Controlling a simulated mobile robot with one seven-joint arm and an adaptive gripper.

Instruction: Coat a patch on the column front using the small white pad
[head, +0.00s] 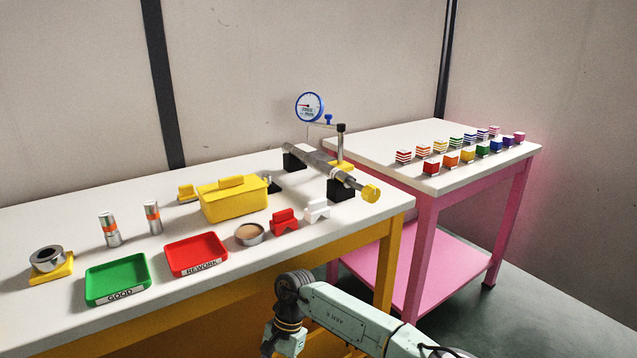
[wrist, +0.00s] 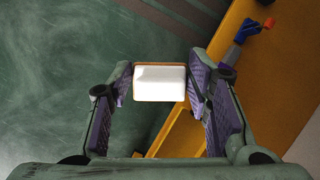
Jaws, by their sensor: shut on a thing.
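My gripper (wrist: 160,92) is shut on a small white pad (wrist: 160,78) with a thin orange-brown edge. The pad sits between the two fingertips in the wrist view, with the green floor and an orange-yellow beam behind it. In the head view my wrist is at the bottom edge, in front of the yellow-framed table, and the fingers and pad are out of frame. I cannot tell which upright is the column; dark vertical strips (head: 164,85) stand on the back wall.
The white-topped table (head: 330,235) holds a green tray (head: 118,279), a red tray (head: 196,254), a yellow box (head: 232,203), a round tan-filled dish (head: 249,234), red (head: 284,221) and white (head: 316,209) notched blocks and a gauge (head: 309,107). A pink table (head: 425,215) with striped cubes stands right.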

